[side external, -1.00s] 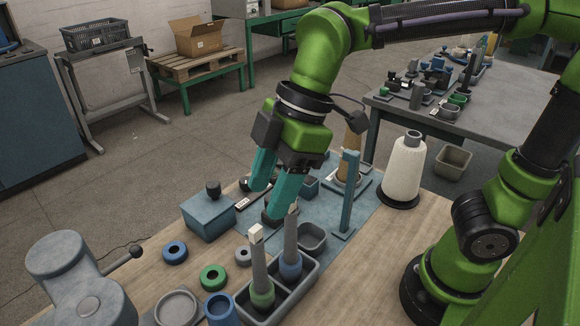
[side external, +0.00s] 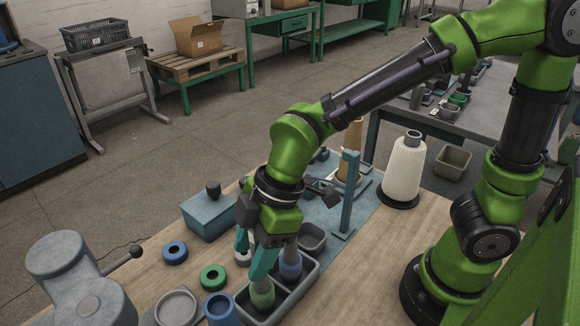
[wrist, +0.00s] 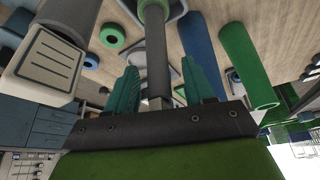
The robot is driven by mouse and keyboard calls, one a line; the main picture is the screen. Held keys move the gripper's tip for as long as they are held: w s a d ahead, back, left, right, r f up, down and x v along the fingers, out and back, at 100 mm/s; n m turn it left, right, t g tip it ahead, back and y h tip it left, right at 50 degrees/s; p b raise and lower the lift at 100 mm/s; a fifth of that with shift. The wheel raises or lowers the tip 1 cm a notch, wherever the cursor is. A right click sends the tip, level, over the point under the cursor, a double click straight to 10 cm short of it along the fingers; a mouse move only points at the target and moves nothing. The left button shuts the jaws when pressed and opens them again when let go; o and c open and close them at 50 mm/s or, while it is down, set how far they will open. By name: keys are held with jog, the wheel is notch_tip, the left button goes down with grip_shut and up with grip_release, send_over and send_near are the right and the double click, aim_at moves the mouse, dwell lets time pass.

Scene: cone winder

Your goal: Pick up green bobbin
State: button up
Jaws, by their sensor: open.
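The green bobbin (side external: 262,293) stands upright in the grey two-slot tray (side external: 307,285) on the table, its upper part hidden by my gripper in the side view. My gripper (side external: 250,263) points down over it with its teal fingers open. In the wrist view, the bobbin's grey shaft (wrist: 156,50) runs between the fingers (wrist: 160,70), with a visible gap on each side. Its green lower part (wrist: 153,9) is at the top edge there.
A green ring (side external: 213,278), blue ring (side external: 175,253) and blue cup (side external: 221,311) lie left of the tray. A blue-grey box (side external: 207,217) stands behind them. A teal post (side external: 348,195) and white cone (side external: 404,170) stand to the right. Wood at front right is clear.

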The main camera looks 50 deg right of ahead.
grip_shut()
notch_tip(320, 180, up, 16)
jog(key=shift+r, duration=0.15)
dwell(1.0)
